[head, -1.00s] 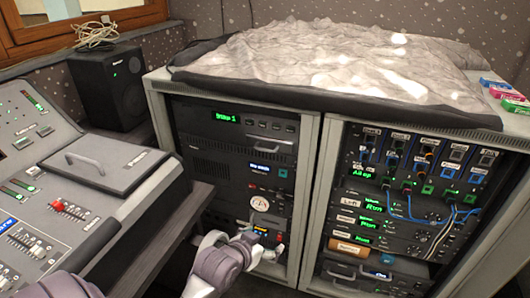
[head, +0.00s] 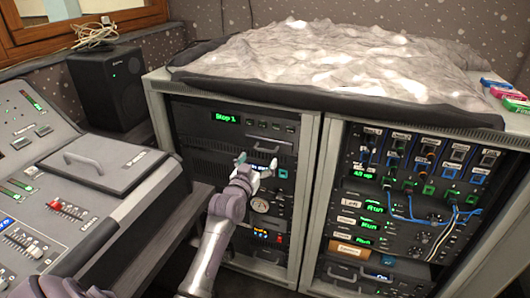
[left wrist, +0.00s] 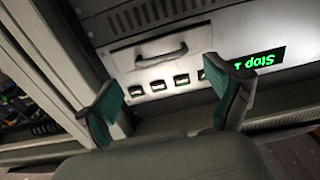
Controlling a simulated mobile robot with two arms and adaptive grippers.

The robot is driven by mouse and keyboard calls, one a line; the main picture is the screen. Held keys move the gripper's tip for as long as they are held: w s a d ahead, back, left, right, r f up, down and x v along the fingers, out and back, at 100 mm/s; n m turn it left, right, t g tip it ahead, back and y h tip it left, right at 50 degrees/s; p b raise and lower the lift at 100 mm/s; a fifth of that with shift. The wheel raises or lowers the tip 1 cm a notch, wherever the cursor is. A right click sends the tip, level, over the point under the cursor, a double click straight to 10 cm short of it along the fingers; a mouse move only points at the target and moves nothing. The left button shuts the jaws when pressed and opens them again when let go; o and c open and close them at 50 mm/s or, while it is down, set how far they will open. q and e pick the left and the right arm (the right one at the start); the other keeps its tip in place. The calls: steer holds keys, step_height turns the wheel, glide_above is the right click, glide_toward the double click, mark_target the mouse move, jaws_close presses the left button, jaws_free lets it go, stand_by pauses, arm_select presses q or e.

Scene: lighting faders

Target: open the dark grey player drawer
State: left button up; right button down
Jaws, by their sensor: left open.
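The player (head: 228,116) with the green "Stop 1" display is near the top of the left rack. Just below its display and buttons is a dark grey drawer front (head: 222,136) with a bow handle (head: 266,148); it looks shut. In the left wrist view the display is upside down, and the drawer front (left wrist: 125,58) and handle (left wrist: 160,58) show beyond the fingers. My left gripper (head: 256,161) is open and empty, just below the handle in the head view, apart from it. My right gripper is not in view.
A right rack (head: 410,190) with patched cables stands beside the left one. A covered, lumpy surface (head: 330,60) lies on top of both. A mixing desk (head: 60,200) and a black speaker (head: 107,88) stand at the left.

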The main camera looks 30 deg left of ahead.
mark_target(265, 150)
arm_select(q)
steer(key=shift+b+x, duration=0.45)
steer(key=shift+x, duration=2.7)
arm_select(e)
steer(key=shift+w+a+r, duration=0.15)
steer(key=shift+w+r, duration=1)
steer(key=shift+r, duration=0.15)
arm_select(q)
steer(key=shift+c, duration=0.2)
